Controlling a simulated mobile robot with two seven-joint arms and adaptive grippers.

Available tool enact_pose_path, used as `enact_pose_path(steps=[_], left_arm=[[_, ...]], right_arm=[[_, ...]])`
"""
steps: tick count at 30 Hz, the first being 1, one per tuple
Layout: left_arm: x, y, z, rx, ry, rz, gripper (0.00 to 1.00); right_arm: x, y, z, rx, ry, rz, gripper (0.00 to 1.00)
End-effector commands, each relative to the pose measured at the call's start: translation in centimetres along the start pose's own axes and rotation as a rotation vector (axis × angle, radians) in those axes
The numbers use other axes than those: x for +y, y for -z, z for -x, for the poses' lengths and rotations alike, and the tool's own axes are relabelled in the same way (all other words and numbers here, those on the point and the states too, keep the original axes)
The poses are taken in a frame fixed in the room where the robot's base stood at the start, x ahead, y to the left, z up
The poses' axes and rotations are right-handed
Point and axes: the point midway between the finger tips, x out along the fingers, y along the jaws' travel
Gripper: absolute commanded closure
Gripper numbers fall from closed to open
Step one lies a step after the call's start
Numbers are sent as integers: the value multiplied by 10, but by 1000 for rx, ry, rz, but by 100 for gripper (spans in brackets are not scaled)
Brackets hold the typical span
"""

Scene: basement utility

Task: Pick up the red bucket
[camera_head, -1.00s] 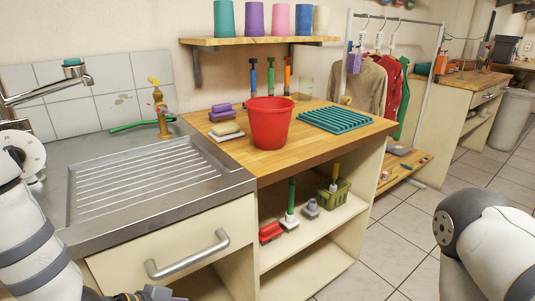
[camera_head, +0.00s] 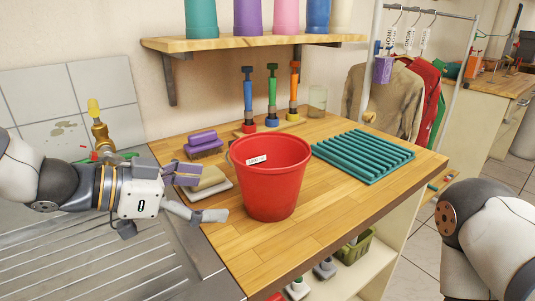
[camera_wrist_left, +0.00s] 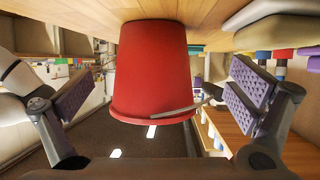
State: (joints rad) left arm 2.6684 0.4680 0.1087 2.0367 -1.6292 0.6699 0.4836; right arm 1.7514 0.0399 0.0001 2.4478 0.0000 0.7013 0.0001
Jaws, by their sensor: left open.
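The red bucket (camera_head: 272,185) stands upright on the wooden counter in the head view, with a small white label inside its rim. My left gripper (camera_head: 212,195) is open and empty just left of the bucket, its fingers pointing at it. In the left wrist view, which looks upside down, the bucket (camera_wrist_left: 152,65) fills the middle between my two spread fingers (camera_wrist_left: 162,100), which have purple pads. A thin handle shows by its rim. I see no finger clearly touching the bucket. Of my right arm only a link shows; its gripper is out of view.
Soap bars and sponges (camera_head: 205,180) lie behind my left gripper. A teal rack (camera_head: 362,156) lies right of the bucket. A shelf (camera_head: 250,41) with cups hangs above. The counter front is clear.

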Motion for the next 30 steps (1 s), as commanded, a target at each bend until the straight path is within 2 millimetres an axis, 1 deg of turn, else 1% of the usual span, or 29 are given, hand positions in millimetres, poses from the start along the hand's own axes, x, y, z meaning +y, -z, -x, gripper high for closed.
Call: enact_pose_path(steps=[2, 7, 9, 13, 17, 19, 22, 28, 29, 30], left_arm=[[1, -2, -9, -2, -3, 3, 0], [0, -5, -49, -5, -6, 7, 0], [0, -4, -61, -5, -4, 6, 0], [0, -1, -76, -2, -3, 2, 0], [-2, 5, -101, -2, -4, 1, 0], [-2, 5, -113, -3, -3, 2, 0], [-2, 7, -121, 0, -2, 1, 0], [-2, 8, -120, 1, 0, -1, 0], [-2, 8, -120, 1, 0, -1, 7], [-2, 8, -120, 1, 0, -1, 16]], right_arm=[[0, -4, -3, -16, 0, 0, 60], [1, -14, -14, -57, -2, -1, 60], [1, -16, -16, -63, -2, -1, 60], [1, -17, -18, -68, -3, -1, 60], [1, -19, -21, -78, -3, -1, 60], [1, -20, -23, -84, -3, -1, 60], [1, -21, -24, -86, -3, -1, 60], [1, -20, -23, -84, -3, -1, 60], [1, -20, -23, -84, -3, -1, 60], [1, -20, -23, -84, -3, -1, 60]])
